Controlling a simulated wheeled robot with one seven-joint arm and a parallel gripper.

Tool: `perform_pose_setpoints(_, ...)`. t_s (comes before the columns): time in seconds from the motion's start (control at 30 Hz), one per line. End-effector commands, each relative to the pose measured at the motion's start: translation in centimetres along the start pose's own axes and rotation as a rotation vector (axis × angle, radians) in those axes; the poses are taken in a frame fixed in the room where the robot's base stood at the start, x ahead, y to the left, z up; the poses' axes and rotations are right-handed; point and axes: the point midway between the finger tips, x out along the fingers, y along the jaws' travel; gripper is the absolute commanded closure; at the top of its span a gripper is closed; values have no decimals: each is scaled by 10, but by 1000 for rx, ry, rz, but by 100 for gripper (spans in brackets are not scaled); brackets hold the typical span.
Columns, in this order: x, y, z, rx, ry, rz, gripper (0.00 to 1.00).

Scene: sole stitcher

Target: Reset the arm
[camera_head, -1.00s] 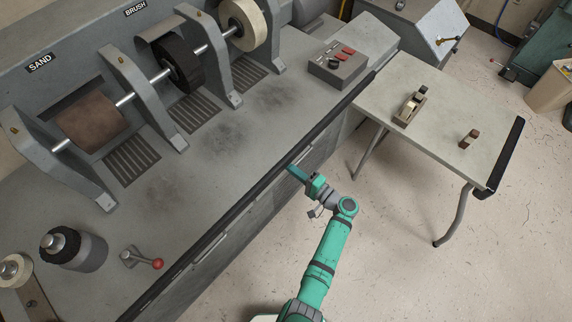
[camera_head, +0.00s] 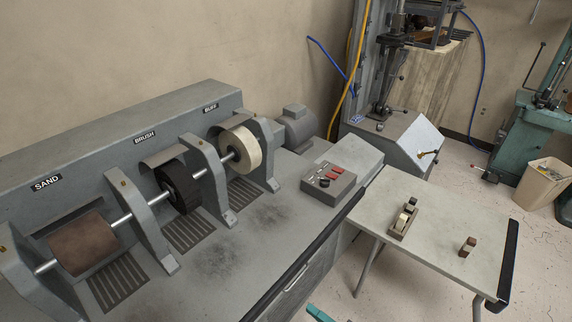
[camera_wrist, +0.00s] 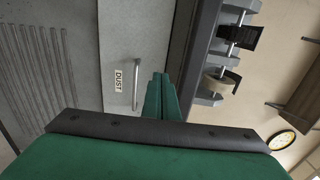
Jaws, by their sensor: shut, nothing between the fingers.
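My gripper (camera_wrist: 160,92) shows in the wrist view as two green fingers pressed together, empty. In that view the fingers point toward the grey cabinet front with its bar handle (camera_wrist: 137,85) and the "DUST" label (camera_wrist: 118,80). In the head view only a small green piece of my arm shows at the bottom edge; whether it is the gripper cannot be told there.
The grey finishing machine (camera_head: 120,130) has a sanding drum (camera_head: 84,243), a black brush wheel (camera_head: 178,187) and a pale buff wheel (camera_head: 240,150). A control box (camera_head: 328,184) sits beside them. A side table (camera_head: 440,220) holds two small objects. A bin (camera_head: 541,184) stands far right.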

Motion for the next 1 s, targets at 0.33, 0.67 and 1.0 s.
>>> perform_pose_setpoints(0.33, 8, 85, 68, 16, 80, 288, 100)
perform_pose_setpoints(0.67, -32, 154, 159, -147, 207, 689, 100)
perform_pose_setpoints(1.0, -94, 121, 222, -500, 316, 939, 100)
